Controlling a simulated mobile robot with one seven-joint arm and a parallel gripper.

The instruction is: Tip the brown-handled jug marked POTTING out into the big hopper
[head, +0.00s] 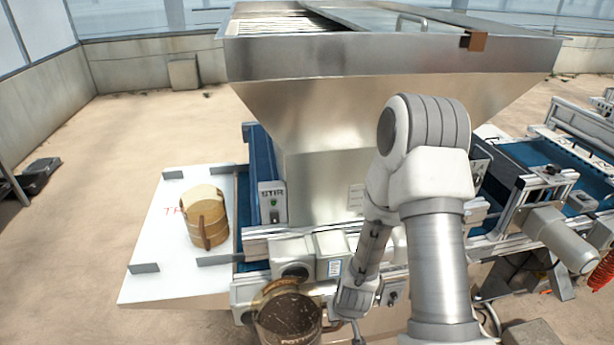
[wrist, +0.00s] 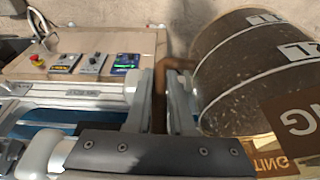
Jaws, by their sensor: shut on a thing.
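The jug (head: 288,318) is at the bottom of the head view, partly cut off by the frame edge, with dark speckled mix inside and lettering low on its front. In the wrist view the jug (wrist: 245,75) fills the right side, with white marks and part of a label ending in "TING". My gripper (head: 338,322) is shut on its brown handle (wrist: 160,90), which stands between the two fingers in the wrist view. The big steel hopper (head: 300,110) stands behind and above the jug, its rim well higher. The jug is apart from the hopper.
A second jug (head: 205,217), tan with a brown handle, stands on the white side table (head: 150,287) at left. Blue conveyor belts (head: 262,165) run beside the hopper's base. A brown tab (head: 474,40) marks the hopper rim. A control panel (wrist: 92,62) shows in the wrist view.

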